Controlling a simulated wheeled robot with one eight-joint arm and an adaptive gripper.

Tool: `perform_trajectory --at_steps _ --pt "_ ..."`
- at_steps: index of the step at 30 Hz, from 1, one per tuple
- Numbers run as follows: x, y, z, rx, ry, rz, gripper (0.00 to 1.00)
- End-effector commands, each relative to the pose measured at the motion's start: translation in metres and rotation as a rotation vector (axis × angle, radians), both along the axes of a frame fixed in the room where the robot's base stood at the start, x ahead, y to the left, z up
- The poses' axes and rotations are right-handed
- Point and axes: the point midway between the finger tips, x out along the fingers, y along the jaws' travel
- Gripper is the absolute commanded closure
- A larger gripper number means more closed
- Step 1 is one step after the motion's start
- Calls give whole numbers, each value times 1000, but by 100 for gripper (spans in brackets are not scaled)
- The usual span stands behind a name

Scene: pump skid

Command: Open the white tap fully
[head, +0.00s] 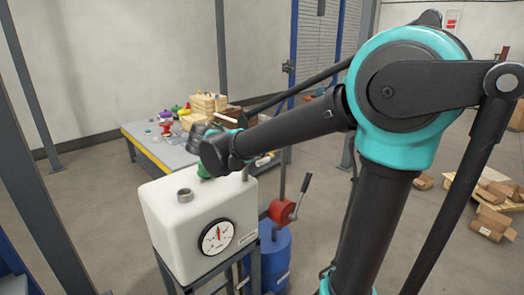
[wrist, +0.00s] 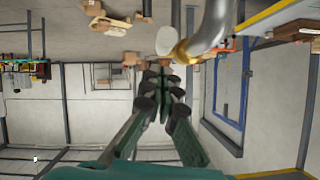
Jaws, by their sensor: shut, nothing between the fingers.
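In the wrist view, a white round piece (wrist: 170,40), which looks like the white tap, sits beside a brass collar on a grey pipe (wrist: 215,25). My gripper (wrist: 164,68) has its dark green fingers together, with the tips just short of the white piece. I cannot tell whether they touch it. In the head view, my arm's dark end hides most of the gripper above the white tank (head: 165,225); only a small green patch shows below it. The white tap cannot be made out in the head view.
The tank carries a round gauge (head: 217,237) and a short grey pipe stub (head: 185,195). A red valve with a lever (head: 283,210) stands above a blue drum (head: 273,255) to the right. A table (head: 140,135) with blocks is behind. Cardboard boxes (head: 490,222) lie at the right.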

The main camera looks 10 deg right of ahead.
Motion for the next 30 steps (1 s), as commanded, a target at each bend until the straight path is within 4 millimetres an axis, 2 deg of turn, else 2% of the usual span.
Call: perform_trajectory --at_steps 14,23,30 --pt "9 -12 -5 1 2 0 100" --pt "9 -12 -6 1 2 0 100" --pt "17 -16 5 1 2 -1 100"
